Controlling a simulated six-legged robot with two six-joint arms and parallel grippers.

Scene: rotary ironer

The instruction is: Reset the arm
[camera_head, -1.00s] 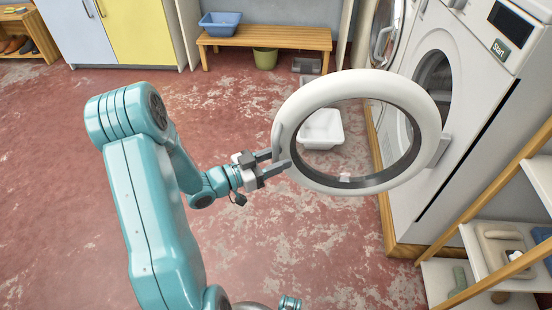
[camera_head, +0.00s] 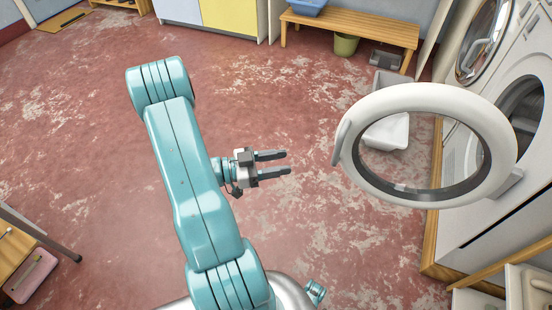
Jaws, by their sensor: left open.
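My left arm is teal and comes in from the lower middle of the head view. My left gripper (camera_head: 288,163) is open and empty, its two dark fingers pointing right. It hangs over the floor, apart from the rim of the round white door (camera_head: 370,112). The door stands wide open on the front-loading machine (camera_head: 503,150) at the right. A gap of bare floor shows between the fingertips and the door's left edge. My right gripper is not in view.
A white basin (camera_head: 388,133) shows behind the door ring. A wooden bench (camera_head: 350,27) with a blue tub (camera_head: 306,7) and a green bin (camera_head: 346,45) stands at the back. A shelf (camera_head: 490,275) is at lower right. The red floor (camera_head: 90,130) at left is largely clear.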

